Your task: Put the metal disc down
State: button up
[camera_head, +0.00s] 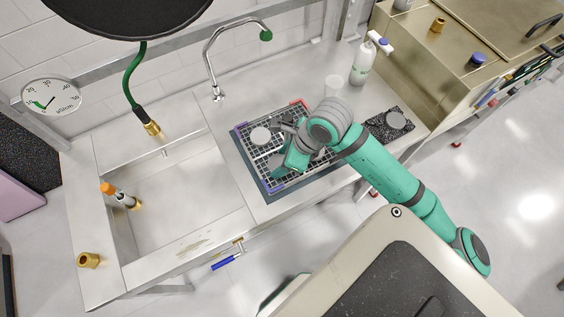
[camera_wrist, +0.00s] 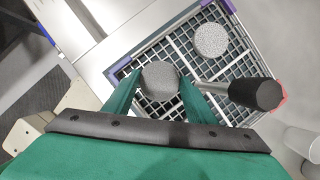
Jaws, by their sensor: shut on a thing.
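My gripper (camera_head: 280,160) is over the gridded rack (camera_head: 247,163) on the counter. In the wrist view, my gripper (camera_wrist: 160,77) has its two green fingers shut on a grey speckled metal disc (camera_wrist: 160,83). The held disc is over the grid; I cannot tell whether it touches it. In the head view my gripper hides it. A second round grey disc (camera_head: 261,135) lies flat on the grid, and also shows in the wrist view (camera_wrist: 211,39). A third disc (camera_head: 395,120) rests on a black speckled pad (camera_head: 378,128) right of the rack.
A black-ended tool (camera_wrist: 255,93) lies beside the right finger. Behind the rack are a clear cup (camera_head: 333,86) and a white bottle (camera_head: 361,65). A sink basin (camera_head: 180,200) and tap (camera_head: 212,60) are to the left. Much of the grid is bare.

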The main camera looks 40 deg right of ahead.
jog(key=shift+f, duration=1.05)
jog(key=shift+f, duration=0.1)
jog(key=o, duration=1.1)
jog(key=v, duration=1.2)
